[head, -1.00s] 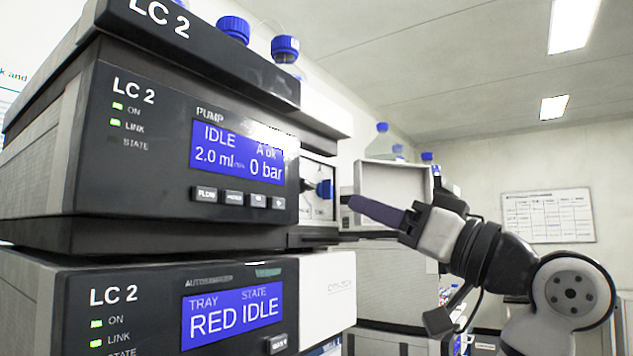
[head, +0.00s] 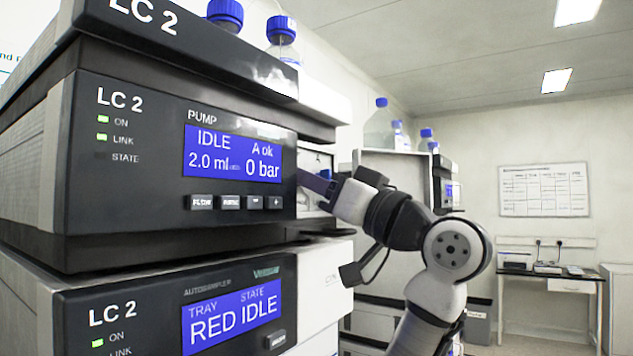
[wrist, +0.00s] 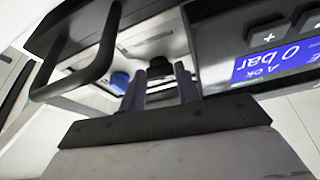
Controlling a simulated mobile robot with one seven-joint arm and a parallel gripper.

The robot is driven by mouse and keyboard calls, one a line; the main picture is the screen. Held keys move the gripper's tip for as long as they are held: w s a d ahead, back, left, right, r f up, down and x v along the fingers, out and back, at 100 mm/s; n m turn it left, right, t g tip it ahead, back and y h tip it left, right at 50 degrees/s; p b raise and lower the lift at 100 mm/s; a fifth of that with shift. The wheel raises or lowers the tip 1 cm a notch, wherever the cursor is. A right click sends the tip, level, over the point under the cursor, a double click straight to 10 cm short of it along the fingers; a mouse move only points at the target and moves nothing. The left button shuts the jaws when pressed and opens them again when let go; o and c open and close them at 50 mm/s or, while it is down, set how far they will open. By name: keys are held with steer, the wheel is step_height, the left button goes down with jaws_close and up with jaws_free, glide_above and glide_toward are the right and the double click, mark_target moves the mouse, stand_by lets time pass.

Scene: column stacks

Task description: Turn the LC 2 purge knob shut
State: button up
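The LC 2 pump module (head: 120,190) reads IDLE and 0 bar. A recessed bay at the right end of its front holds a blue knob (wrist: 120,80) and a black knob (wrist: 160,66) in the wrist view. No label shows which is the purge knob. My gripper (head: 304,177) reaches into this bay from the right. In the wrist view, my gripper (wrist: 160,80) has its two fingers apart, with the black knob showing in line with the gap. The blue knob is left of the fingers. I cannot tell whether the fingertips touch the black knob.
The LC 2 autosampler (head: 160,310) is directly below the pump. A dark bar handle (wrist: 85,60) is close beside the fingers in the wrist view. Blue-capped bottles (head: 283,42) stand on top. Another instrument stack (head: 445,185) stands behind my arm. The floor on the right is open.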

steer(key=c, duration=0.5)
steer(key=shift+m, duration=0.4)
steer(key=shift+s+a+r+m+t+h+b, duration=0.1)
steer(key=shift+r+m+t+h+b, duration=0.2)
steer(key=shift+m+h, duration=1.9)
steer(key=shift+s+a+m+t+h+b, duration=0.15)
steer(key=shift+m+h+b, duration=0.25)
steer(key=shift+m, duration=3.6)
steer(key=shift+s+d+r+m+t+h+b, duration=0.15)
steer(key=shift+m+h+b, duration=0.25)
steer(key=shift+m+h, duration=1.75)
steer(key=shift+w+a+m+y, duration=0.1)
steer(key=shift+m+y, duration=0.85)
steer(key=shift+m, duration=0.2)
